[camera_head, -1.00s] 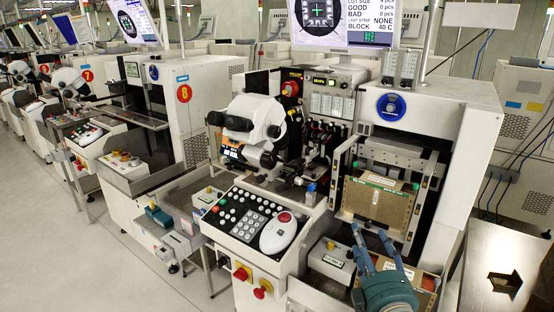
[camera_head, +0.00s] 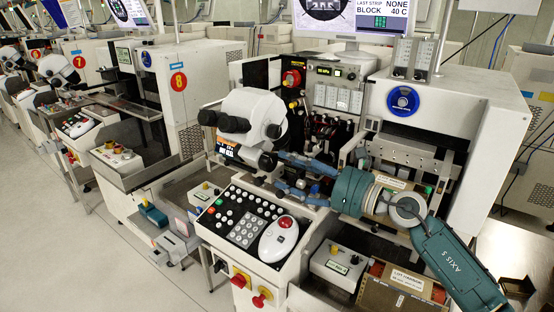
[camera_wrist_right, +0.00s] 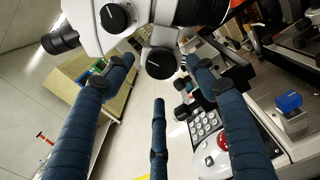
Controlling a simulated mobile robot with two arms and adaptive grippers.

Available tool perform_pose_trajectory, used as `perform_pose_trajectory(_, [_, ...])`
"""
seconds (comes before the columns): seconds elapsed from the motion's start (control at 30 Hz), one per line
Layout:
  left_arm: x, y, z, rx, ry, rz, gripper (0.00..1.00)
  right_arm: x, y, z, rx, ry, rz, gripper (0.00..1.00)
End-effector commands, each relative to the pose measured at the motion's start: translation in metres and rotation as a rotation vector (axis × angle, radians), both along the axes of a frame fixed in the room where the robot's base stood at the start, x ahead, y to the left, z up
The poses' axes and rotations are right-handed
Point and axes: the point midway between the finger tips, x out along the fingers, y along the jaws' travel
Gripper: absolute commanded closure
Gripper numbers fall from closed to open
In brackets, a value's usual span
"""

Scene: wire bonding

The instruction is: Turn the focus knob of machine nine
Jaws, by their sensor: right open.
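The near machine carries a white microscope (camera_head: 245,112) with black eyepieces and black round knobs; its number is not visible. One black knob (camera_head: 267,161) sits low on the microscope's right side. My right gripper (camera_head: 279,174) is open, its blue fingers pointing left at this lower knob. In the right wrist view the knob (camera_wrist_right: 161,62) appears ahead, between the two outer fingertips of the gripper (camera_wrist_right: 160,78), with no clear contact. Another black knob (camera_wrist_right: 117,16), with a white mark, is above left of it. My left gripper is out of view.
A keypad panel (camera_head: 243,218) with a white mouse (camera_head: 279,238) lies below my right gripper. A blue-capped part (camera_wrist_right: 290,103) stands at the right in the wrist view. A cardboard box (camera_head: 398,292) is at lower right. Machine eight (camera_head: 152,100) stands to the left.

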Motion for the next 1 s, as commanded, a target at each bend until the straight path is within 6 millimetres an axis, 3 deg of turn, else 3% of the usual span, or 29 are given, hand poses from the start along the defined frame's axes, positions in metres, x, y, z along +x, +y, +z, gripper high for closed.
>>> perform_pose_trajectory(0.1, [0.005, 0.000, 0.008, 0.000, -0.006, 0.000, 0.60, 0.012, 0.018, 0.003, 0.002, 0.000, 0.001, 0.43])
perform_pose_trajectory(0.3, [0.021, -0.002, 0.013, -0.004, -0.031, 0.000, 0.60, 0.025, 0.034, 0.001, 0.002, 0.000, 0.000, 0.43])
perform_pose_trajectory(0.63, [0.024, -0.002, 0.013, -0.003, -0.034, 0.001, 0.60, 0.027, 0.037, 0.000, 0.001, 0.000, -0.001, 0.43])
perform_pose_trajectory(0.67, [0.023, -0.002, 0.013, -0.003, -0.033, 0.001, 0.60, 0.027, 0.037, 0.000, 0.001, 0.000, -0.001, 0.45])
perform_pose_trajectory(0.87, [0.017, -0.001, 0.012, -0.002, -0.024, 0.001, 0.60, 0.027, 0.037, 0.000, 0.002, 0.000, -0.001, 0.85])
perform_pose_trajectory(1.0, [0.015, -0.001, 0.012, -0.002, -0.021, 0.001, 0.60, 0.027, 0.036, 0.001, 0.003, 0.000, -0.003, 0.87])
